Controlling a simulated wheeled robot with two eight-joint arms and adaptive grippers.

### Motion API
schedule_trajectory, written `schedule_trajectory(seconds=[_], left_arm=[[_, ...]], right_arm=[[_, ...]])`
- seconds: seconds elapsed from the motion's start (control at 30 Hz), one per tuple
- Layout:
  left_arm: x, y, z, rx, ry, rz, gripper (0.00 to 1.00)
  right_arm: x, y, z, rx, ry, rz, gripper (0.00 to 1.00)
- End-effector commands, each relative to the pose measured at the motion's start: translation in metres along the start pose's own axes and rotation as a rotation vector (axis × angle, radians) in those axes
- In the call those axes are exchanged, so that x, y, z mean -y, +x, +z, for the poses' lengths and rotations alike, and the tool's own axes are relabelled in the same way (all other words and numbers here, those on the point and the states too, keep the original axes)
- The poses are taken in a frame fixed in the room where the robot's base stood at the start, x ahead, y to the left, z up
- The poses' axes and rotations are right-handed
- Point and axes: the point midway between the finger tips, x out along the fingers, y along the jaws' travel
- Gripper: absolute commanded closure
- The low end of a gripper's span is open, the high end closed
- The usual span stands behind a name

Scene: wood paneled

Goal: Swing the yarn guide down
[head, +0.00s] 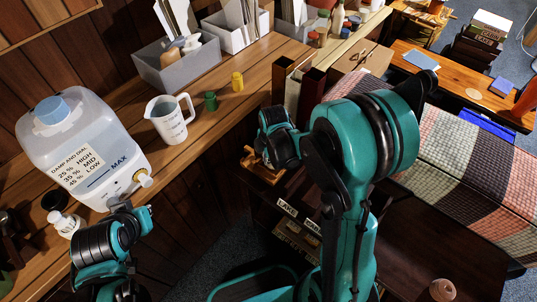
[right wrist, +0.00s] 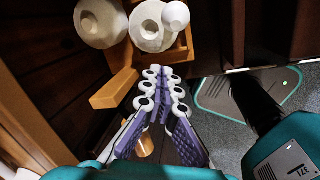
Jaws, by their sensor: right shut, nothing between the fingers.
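My right gripper (right wrist: 160,75) is shut and empty in the right wrist view, its purple pads together. Just left of its fingertips is a light wooden bar (right wrist: 115,90), which may be the yarn guide; I cannot tell whether they touch. In the head view my right gripper (head: 262,160) is by a small orange-brown wooden part (head: 250,158) beyond the shelf edge, its fingers mostly hidden. My left gripper (head: 130,213) is low at the left, beside the jug's spigot; its jaws are not clear.
White rounded spools (right wrist: 100,22) sit above the bar in the right wrist view. The wooden shelf holds a large water container (head: 75,135), a measuring jug (head: 168,120), green (head: 210,101) and yellow (head: 237,81) pieces, and grey bins (head: 178,65). A woven cloth (head: 450,150) lies at right.

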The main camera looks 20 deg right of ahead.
Motion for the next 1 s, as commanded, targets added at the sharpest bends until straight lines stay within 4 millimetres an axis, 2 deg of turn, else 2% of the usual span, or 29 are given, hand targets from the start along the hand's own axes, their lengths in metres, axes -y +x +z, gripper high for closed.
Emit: schedule_trajectory(seconds=[0.03,0.07,0.3,0.83,1.0], left_arm=[[0.000,0.006,0.005,0.000,0.000,0.000,1.00],[0.000,0.008,0.006,0.000,0.000,0.000,1.00],[0.000,0.010,0.007,0.000,0.000,0.000,1.00],[0.000,0.010,0.007,0.000,0.000,0.000,1.00],[0.000,0.004,0.003,0.000,0.000,0.000,1.00]], right_arm=[[0.000,0.015,0.000,0.000,0.000,0.000,1.00],[0.000,0.020,0.000,0.000,0.000,0.000,1.00],[0.001,0.006,0.031,0.001,0.003,0.000,1.00],[-0.001,0.001,0.040,0.000,0.001,0.001,1.00],[-0.011,-0.010,0.057,0.001,0.004,0.001,1.00]])
